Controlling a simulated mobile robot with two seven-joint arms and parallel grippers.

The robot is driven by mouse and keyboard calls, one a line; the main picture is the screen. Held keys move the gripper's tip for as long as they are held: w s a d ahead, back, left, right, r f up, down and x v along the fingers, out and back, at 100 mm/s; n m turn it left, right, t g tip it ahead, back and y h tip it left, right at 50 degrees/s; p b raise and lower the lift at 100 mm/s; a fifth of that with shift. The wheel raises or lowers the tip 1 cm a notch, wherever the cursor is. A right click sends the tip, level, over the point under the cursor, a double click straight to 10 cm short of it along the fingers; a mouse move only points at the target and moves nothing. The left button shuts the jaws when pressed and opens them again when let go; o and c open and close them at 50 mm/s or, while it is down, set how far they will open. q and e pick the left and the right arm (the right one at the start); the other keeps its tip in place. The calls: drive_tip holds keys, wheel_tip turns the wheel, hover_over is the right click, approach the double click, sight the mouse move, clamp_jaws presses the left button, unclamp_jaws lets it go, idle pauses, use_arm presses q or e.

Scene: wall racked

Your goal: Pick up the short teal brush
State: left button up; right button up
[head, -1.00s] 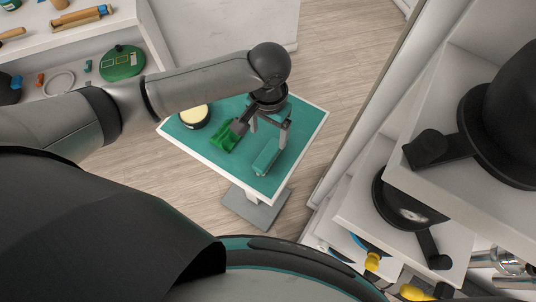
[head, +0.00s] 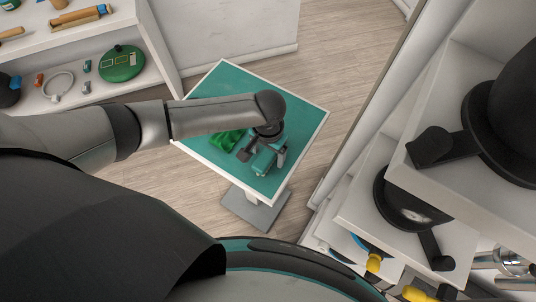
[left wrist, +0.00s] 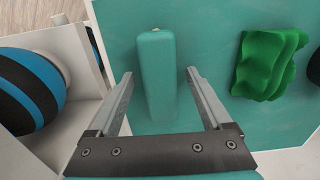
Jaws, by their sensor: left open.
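The short teal brush (left wrist: 157,85) lies on the teal top of a small table (head: 297,110). In the left wrist view it is a rounded teal block with a small pale tip at its far end. My left gripper (left wrist: 159,74) is open, with one finger on each side of the brush and a gap on both sides. In the head view the gripper (head: 264,158) is low over the brush, which is partly hidden by the fingers. My right gripper is not in view.
A crumpled green cloth (left wrist: 270,65) lies beside the brush; a dark thing shows at the right edge. A blue-and-black striped round thing (left wrist: 28,90) is at left in the left wrist view. White shelves stand at left (head: 160,75) and right (head: 350,215) in the head view.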

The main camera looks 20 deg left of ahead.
use_arm(q)
clamp_jaws()
idle(0.7)
